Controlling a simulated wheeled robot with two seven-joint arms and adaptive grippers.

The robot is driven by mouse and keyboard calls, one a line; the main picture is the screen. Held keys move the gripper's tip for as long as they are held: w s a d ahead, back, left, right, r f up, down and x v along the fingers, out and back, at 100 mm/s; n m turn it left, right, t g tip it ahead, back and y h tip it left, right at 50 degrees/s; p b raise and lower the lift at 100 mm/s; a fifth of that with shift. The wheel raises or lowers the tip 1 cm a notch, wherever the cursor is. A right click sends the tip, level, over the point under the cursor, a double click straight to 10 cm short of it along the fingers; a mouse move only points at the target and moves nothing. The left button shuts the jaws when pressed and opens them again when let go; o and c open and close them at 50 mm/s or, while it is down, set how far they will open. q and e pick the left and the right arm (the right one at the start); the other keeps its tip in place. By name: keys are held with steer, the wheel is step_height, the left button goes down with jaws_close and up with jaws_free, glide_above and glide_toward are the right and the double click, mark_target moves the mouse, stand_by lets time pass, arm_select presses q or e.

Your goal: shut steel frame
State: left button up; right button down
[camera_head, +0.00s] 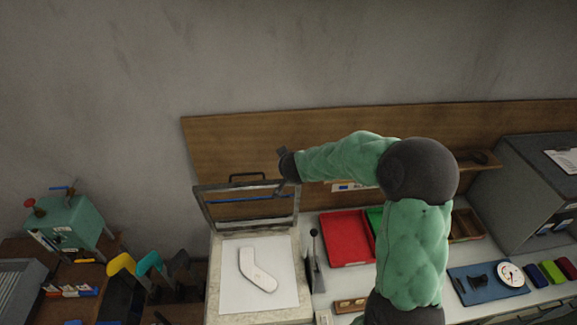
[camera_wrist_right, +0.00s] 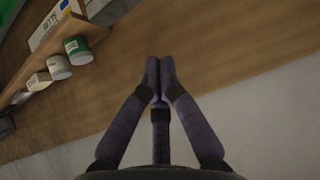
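The steel frame (camera_head: 205,207) is open, tilted up at the back of the pale bed (camera_head: 216,292), with a black handle (camera_head: 247,175) on its top edge. A white sock-shaped piece (camera_head: 255,270) lies on a white sheet on the bed. My right gripper (camera_head: 282,154) is above the frame's upper right corner, apart from the handle. In the right wrist view its fingers (camera_wrist_right: 160,77) are together with nothing visible between them. My left gripper is out of view.
A lever (camera_head: 314,247) stands right of the bed. A red tray (camera_head: 345,238) and a blue mat (camera_head: 487,284) lie further right, with a grey cabinet (camera_head: 525,190) beyond. A wooden backboard (camera_head: 225,140) runs behind. My right arm covers the bench middle.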

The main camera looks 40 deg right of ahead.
steer(key=shift+w+d+f+b, duration=0.2)
steer(key=shift+w+f+b, duration=0.2)
steer(key=shift+f, duration=0.65)
steer(key=shift+w+d+f+b, duration=0.3)
steer(key=shift+f+b, duration=0.15)
steer(key=shift+f, duration=0.65)
steer(key=shift+w+d+f+b, duration=0.15)
steer(key=shift+w+f+b, duration=0.25)
steer(key=shift+f, duration=0.65)
